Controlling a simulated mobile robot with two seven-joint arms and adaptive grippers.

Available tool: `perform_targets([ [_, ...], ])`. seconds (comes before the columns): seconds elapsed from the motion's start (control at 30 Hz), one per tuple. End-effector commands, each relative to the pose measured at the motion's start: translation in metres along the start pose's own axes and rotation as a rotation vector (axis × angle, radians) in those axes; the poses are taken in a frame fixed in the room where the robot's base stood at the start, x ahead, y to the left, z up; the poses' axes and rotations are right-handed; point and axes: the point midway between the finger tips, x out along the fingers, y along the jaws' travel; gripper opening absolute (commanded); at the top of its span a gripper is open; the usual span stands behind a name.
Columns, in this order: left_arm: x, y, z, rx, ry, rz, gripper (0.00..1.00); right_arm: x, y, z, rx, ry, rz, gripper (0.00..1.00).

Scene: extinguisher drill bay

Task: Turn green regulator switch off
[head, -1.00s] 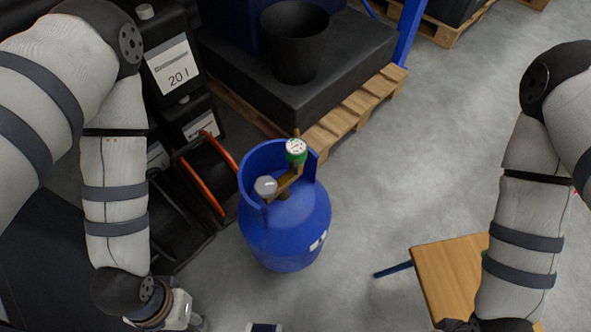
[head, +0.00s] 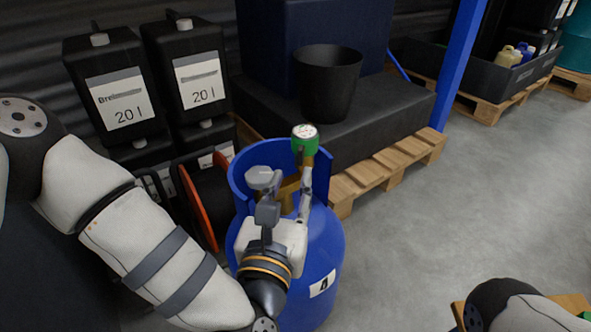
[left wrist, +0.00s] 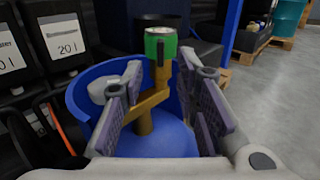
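The green regulator (head: 305,141) with a pale round dial top sits on a brass fitting on the blue gas cylinder (head: 325,245). In the left wrist view the green regulator (left wrist: 161,46) is ahead of the fingertips, with a dark upright lever on its front face. My left gripper (head: 285,184) is over the cylinder's top, inside the collar opening. Its fingers are open, with the brass fitting (left wrist: 146,106) showing between them and nothing visibly gripped. Whether a finger touches the fitting cannot be told. My right gripper is out of view.
The cylinder's blue collar (head: 243,168) curves around the fitting, with a grey valve knob (head: 262,178) on the left. Black canisters (head: 115,95), an orange-rimmed reel (head: 197,205) and a black bucket (head: 327,85) stand behind. The floor at right is clear.

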Motion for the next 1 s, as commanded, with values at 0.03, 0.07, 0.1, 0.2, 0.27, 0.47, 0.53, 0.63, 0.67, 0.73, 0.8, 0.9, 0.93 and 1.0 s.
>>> perform_targets([
  [0.03,0.013,0.000,-0.003,0.001,-0.002,0.001,0.28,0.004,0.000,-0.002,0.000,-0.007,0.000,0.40],
  [0.07,0.021,0.000,-0.003,0.002,-0.002,0.001,0.28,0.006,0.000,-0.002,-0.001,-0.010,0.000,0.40],
  [0.1,0.031,0.000,-0.003,0.003,-0.001,0.001,0.28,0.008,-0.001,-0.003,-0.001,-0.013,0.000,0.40],
  [0.2,0.052,0.000,-0.004,0.003,0.001,0.000,0.28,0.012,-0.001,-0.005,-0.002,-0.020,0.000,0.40],
  [0.27,0.061,-0.001,-0.004,0.003,0.002,-0.001,0.28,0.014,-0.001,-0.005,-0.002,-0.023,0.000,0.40],
  [0.47,0.075,-0.001,-0.003,0.002,0.005,-0.003,0.28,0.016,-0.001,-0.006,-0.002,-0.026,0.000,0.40],
  [0.53,0.076,-0.001,-0.002,0.003,0.005,-0.003,0.28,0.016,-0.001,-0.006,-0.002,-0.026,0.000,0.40],
  [0.63,0.075,-0.001,-0.002,0.003,0.005,-0.003,0.28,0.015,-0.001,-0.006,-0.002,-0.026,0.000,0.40],
  [0.67,0.075,-0.001,-0.002,0.003,0.005,-0.003,0.28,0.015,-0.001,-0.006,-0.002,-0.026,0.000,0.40],
  [0.73,0.075,-0.001,-0.002,0.003,0.005,-0.003,0.12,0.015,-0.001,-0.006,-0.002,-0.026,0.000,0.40],
  [0.8,0.075,-0.001,-0.002,0.003,0.006,-0.003,0.00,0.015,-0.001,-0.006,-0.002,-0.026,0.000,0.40],
  [0.9,0.075,-0.001,-0.003,0.003,0.006,-0.003,0.00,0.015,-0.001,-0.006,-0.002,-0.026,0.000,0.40],
  [0.93,0.075,-0.001,-0.003,0.003,0.006,-0.003,0.00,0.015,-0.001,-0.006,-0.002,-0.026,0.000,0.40],
  [1.0,0.075,-0.001,-0.003,0.004,0.006,-0.003,0.00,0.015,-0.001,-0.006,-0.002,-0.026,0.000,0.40],
])
